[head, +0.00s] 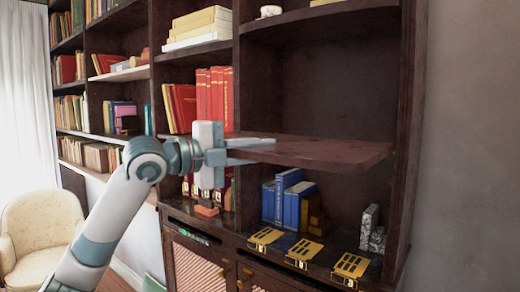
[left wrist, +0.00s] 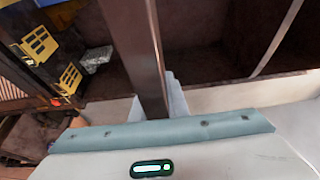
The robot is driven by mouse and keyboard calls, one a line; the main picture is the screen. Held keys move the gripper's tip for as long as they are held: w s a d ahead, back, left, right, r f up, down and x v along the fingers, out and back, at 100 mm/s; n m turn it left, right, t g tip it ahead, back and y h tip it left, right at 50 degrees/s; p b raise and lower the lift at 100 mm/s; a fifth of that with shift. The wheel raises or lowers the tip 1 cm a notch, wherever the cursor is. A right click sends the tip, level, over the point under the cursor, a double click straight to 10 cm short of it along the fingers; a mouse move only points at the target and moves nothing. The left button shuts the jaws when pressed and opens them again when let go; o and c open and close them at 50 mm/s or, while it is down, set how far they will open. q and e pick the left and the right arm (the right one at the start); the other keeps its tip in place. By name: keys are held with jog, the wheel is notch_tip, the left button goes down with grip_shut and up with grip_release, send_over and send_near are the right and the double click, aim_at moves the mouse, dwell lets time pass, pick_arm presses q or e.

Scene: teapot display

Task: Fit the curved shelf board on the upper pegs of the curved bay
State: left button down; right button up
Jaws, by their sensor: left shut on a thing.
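The curved shelf board (head: 330,152) is dark brown wood and lies about level in the curved bay (head: 330,85) at the right end of the bookcase. My left gripper (head: 256,151) is shut on the board's left end, one finger above and one below. In the left wrist view the board (left wrist: 143,50) shows edge-on as a dark strip running away from the gripper (left wrist: 158,105). The board's right end reaches close to the bay's right side panel; I cannot tell whether they touch. The pegs cannot be made out. My right gripper is not in view.
Below the board stand blue books (head: 290,200) and grey stone-like blocks (head: 370,228). Several yellow plates (head: 350,266) lie along the lower ledge. A fixed shelf (head: 320,14) is above. Red books (head: 214,97) fill the bay to the left. An armchair (head: 38,225) stands far left.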

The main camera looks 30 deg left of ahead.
aim_at(293, 139)
pick_arm(q)
jog(key=shift+w+r+p, duration=0.15)
jog(key=shift+w+p, duration=0.5)
jog(key=shift+w, duration=0.45)
jog(key=shift+w+d+p, duration=0.2)
jog(key=shift+w+p, duration=0.45)
jog(key=shift+w, duration=0.5)
jog(key=shift+w+p, duration=0.75)
jog(key=shift+w, duration=0.5)
dwell(0.4)
jog(key=shift+w+d+p, duration=0.15)
jog(key=shift+w+p, duration=0.55)
jog(key=shift+w, duration=0.55)
jog(key=shift+w+d+p, duration=0.1)
jog(key=shift+w+p, duration=0.6)
jog(key=shift+w, duration=0.5)
dwell(0.3)
jog(key=shift+w+p, duration=0.3)
jog(key=shift+w, duration=0.25)
jog(key=shift+w+d, duration=0.1)
jog(key=shift+w, duration=0.55)
